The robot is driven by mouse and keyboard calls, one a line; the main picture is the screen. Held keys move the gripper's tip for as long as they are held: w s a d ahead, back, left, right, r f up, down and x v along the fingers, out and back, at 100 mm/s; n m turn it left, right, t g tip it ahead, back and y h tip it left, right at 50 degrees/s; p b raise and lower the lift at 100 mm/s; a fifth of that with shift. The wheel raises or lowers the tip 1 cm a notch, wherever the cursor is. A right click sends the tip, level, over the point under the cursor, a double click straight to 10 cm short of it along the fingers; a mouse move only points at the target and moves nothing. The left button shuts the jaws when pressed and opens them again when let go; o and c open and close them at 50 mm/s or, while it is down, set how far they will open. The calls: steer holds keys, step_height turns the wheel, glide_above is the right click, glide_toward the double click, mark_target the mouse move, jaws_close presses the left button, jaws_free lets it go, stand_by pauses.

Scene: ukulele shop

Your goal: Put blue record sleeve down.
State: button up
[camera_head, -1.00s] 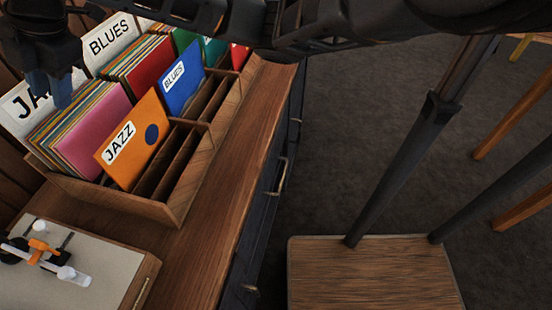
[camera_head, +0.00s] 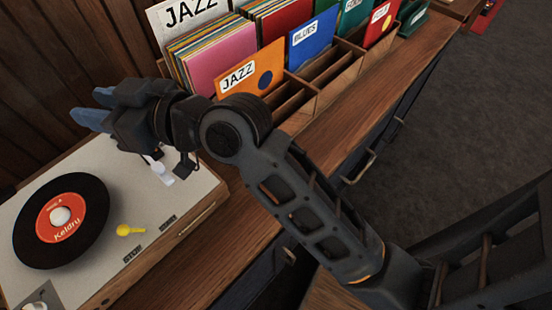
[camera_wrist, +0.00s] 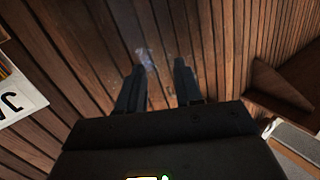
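The blue record sleeve (camera_head: 312,42), with a white BLUES label, stands tilted in a front slot of the wooden record crate (camera_head: 313,103). It rests behind and to the right of the orange JAZZ sleeve (camera_head: 262,73), and its lower part is hidden. My gripper (camera_head: 92,107) is to the left of the crate, above the back of the turntable, well apart from the blue sleeve. In the wrist view my gripper (camera_wrist: 158,66) is open, with nothing between its two fingers. The blue sleeve does not show in that view.
The turntable (camera_head: 200,205) carries a black record (camera_head: 90,225) at the left. Red and green sleeves stand farther right in the crate. A wood-plank wall (camera_head: 60,70) rises behind. The wooden counter front (camera_head: 390,110) right of the crate is bare.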

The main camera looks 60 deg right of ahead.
steer(key=s+d+f+m+h, duration=0.15)
steer(key=s+f, duration=0.25)
steer(key=s, duration=0.5)
steer(key=s+d+f+m+g+h, duration=0.1)
steer(key=s+f+h, duration=0.15)
steer(key=s, duration=0.65)
steer(key=s+d+f+m+h, duration=0.15)
steer(key=s+f, duration=0.25)
steer(key=s, duration=0.4)
steer(key=s+d+r+n+y, duration=0.1)
steer(key=s+d+r+n, duration=0.1)
steer(key=s, duration=0.8)
steer(key=shift+d+g, duration=0.3)
steer(key=shift+d, duration=0.15)
